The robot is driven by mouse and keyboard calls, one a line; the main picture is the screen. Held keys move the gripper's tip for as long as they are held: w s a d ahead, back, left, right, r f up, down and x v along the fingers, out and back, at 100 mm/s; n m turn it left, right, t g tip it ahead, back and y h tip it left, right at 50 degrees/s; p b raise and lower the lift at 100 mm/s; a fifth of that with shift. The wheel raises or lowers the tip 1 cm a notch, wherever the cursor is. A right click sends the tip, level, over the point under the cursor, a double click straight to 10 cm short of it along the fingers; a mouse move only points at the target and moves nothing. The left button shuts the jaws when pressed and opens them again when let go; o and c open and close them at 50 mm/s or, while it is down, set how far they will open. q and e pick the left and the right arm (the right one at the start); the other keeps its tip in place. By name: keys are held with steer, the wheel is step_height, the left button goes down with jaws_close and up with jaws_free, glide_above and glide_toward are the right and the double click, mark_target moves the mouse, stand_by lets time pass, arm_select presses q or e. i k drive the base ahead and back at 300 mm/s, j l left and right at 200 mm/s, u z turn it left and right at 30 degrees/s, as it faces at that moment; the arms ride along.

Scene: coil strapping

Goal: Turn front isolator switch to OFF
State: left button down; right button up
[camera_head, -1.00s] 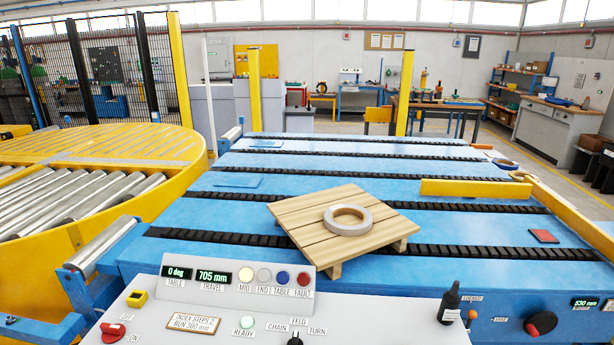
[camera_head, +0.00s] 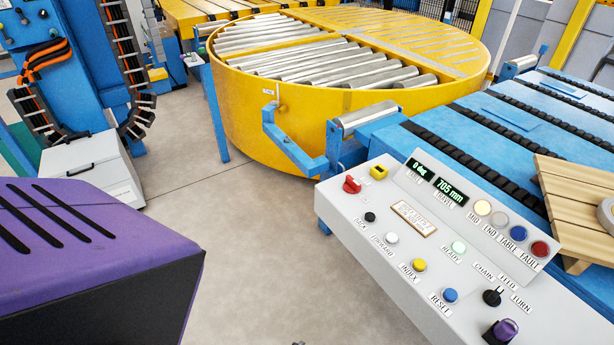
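A red rotary switch (camera_head: 352,185) sits at the upper left corner of the sloping grey control console (camera_head: 335,215). It is the only red rotary handle in view now and may be the front isolator. Its handle position and the ON/OFF marks beside it are too small to read. A small yellow block (camera_head: 378,172) is mounted just right of it. Neither of my grippers shows in the head view, and nothing touches the switch.
The console carries several buttons and a black selector (camera_head: 492,297). Its displays (camera_head: 450,190) read 0 deg and 705 mm. A yellow turntable (camera_head: 290,115) stands behind. A large purple and black body (camera_head: 90,250) fills the lower left. Open floor (camera_head: 260,260) lies between.

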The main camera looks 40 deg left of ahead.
mark_target(350, 185)
steer(key=u, duration=0.75)
steer(key=k+j, duration=0.05)
steer(key=j, duration=0.05)
